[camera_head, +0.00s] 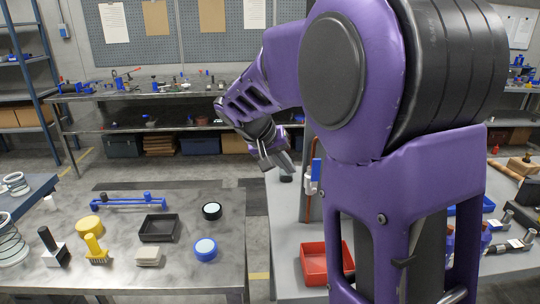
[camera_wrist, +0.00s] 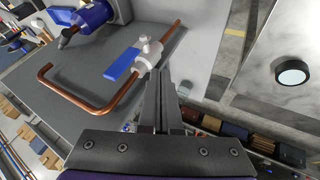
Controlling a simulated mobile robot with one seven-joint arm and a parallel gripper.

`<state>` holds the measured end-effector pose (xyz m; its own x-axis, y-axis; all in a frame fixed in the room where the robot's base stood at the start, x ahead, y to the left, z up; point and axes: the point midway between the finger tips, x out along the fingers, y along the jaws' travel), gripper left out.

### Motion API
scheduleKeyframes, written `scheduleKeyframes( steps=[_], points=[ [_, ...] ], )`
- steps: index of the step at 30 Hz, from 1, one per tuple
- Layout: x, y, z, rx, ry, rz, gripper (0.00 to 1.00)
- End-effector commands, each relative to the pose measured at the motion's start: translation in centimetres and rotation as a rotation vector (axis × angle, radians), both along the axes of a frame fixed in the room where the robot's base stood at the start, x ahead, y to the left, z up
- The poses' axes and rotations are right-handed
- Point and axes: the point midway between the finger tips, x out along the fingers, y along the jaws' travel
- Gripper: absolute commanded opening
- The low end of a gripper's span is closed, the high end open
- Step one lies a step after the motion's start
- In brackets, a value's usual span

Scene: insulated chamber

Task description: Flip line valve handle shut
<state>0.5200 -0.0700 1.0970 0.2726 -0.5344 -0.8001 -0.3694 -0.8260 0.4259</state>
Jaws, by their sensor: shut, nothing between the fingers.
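The line valve (camera_wrist: 149,56) has a white body on a copper pipe (camera_wrist: 122,97) in the wrist view. Its blue handle (camera_wrist: 122,64) points to the lower left, beside the pipe and roughly along it. In the head view the valve body (camera_head: 311,187) and upright blue handle (camera_head: 316,169) show just left of my arm. My gripper (camera_wrist: 160,72) is shut and empty. Its fingertips appear close to the valve body, on the side away from the handle; I cannot tell whether they touch. In the head view my gripper (camera_head: 277,160) is left of the valve.
A red bin (camera_head: 313,266) sits on the grey right bench. The left metal table holds a black tray (camera_head: 159,228), a blue-handled bar (camera_head: 127,201) and round containers. My arm hides much of the right bench in the head view. A gap separates the tables.

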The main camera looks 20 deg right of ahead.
Motion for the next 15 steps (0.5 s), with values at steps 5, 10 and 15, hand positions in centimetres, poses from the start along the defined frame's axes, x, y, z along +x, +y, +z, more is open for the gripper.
scheduleKeyframes(
  steps=[5,10,15],
  points=[
    [-0.6,-2.6,0.4,-0.001,-0.003,-0.004,0.00],
    [-0.8,-3.4,0.4,0.000,-0.003,-0.001,0.00],
    [-0.8,-3.5,0.4,-0.001,-0.004,0.000,0.00]
  ],
)
